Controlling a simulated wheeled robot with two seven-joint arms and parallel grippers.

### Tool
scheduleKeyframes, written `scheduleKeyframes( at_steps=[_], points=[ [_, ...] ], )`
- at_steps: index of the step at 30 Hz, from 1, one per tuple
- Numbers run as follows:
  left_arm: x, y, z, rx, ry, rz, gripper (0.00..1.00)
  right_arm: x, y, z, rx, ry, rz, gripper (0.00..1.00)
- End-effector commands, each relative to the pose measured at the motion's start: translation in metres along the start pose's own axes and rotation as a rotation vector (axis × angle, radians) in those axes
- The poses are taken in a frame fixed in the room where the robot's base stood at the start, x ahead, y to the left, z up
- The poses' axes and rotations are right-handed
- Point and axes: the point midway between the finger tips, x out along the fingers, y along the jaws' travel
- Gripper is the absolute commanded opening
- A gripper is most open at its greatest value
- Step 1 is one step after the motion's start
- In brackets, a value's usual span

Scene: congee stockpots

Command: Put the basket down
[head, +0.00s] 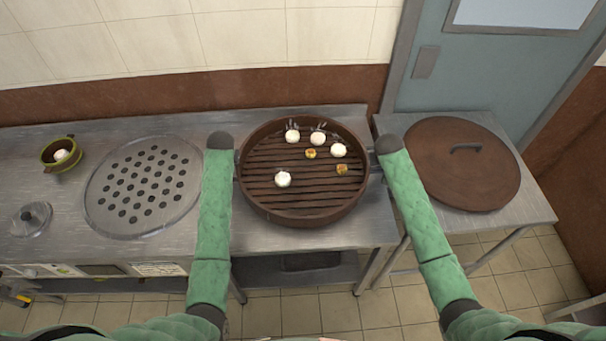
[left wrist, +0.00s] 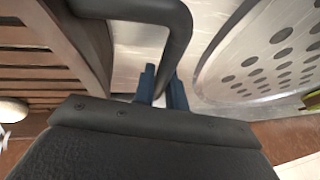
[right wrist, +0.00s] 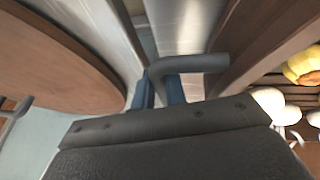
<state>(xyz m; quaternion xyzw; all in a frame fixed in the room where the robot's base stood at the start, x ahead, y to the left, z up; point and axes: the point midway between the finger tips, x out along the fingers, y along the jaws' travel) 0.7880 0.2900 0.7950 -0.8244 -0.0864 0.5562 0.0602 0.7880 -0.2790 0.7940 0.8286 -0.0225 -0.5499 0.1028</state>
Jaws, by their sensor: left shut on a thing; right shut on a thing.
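The basket (head: 262,204) is a round brown slatted steamer with white buns (head: 283,179) and small yellow pieces (head: 342,169) in it. In the head view it is over the right part of the metal counter, level; I cannot tell whether its base touches the counter. My left gripper (left wrist: 162,88) is shut on the dark handle (left wrist: 180,30) at the basket's left side. My right gripper (right wrist: 163,92) is shut on the handle (right wrist: 190,64) at its right side. The basket's underside is hidden.
Left of the basket is a round perforated steamer plate (head: 143,228) on the counter (head: 375,225). Further left are a small green pot (head: 50,158) and a glass lid (head: 30,220). A round brown lid (head: 440,185) lies on the side table (head: 535,205) at right.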

Motion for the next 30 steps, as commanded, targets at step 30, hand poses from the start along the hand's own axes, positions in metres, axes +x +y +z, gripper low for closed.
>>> scheduleKeyframes(
  at_steps=[30],
  points=[
    [-0.088, 0.001, 0.000, 0.000, 0.002, 0.001, 0.35, 0.000, 0.000, 0.000, 0.000, 0.000, 0.000, 0.35]
  ],
)
